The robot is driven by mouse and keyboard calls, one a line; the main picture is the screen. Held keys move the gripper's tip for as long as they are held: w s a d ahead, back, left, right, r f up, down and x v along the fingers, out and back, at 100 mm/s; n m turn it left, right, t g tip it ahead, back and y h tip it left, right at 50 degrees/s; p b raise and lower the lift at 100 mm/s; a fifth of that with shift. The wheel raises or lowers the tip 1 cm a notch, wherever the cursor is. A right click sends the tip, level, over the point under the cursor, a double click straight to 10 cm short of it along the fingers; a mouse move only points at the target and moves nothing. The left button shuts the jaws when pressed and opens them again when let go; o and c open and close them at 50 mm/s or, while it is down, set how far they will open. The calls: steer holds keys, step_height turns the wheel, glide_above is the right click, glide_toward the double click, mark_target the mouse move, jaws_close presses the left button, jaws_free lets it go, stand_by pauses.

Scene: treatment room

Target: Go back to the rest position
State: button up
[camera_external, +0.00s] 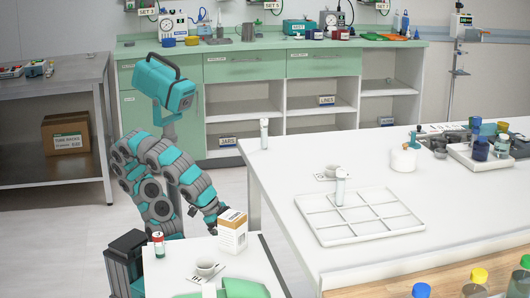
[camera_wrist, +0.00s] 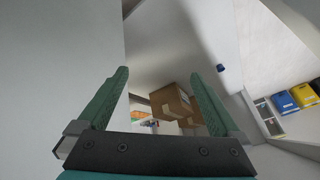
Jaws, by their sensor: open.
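My gripper (camera_wrist: 159,72) shows in the wrist view with its two green fingers spread wide apart and nothing between them. A brown box (camera_wrist: 172,103) shows beyond the gap, clear of the fingers. In the external view my arm is bent over, and its far end (camera_external: 219,208) hangs low, just above and left of a white and tan carton (camera_external: 232,232). The fingers are too small to make out there. The carton stands upright on a small white table (camera_external: 178,270) in front of me.
To the right is a large white table with a divided tray (camera_external: 360,217). A green cabinet (camera_external: 245,66) lines the back, and a metal shelf (camera_external: 55,85) stands left. Floor at left is clear.

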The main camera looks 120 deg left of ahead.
steer(key=s+f+g+h+b, duration=0.1)
steer(key=s+f+g+h, duration=0.2)
steer(key=s+f+g, duration=0.8)
step_height(320, 180, up, 10)
steer(key=s+t+p, duration=0.1)
steer(key=t+p, duration=0.2)
steer(key=p, duration=1.1)
steer(key=shift+s+d+r+t+p, duration=0.25)
steer(key=shift+s+d+t+p, duration=0.05)
steer(key=shift+t, duration=0.1)
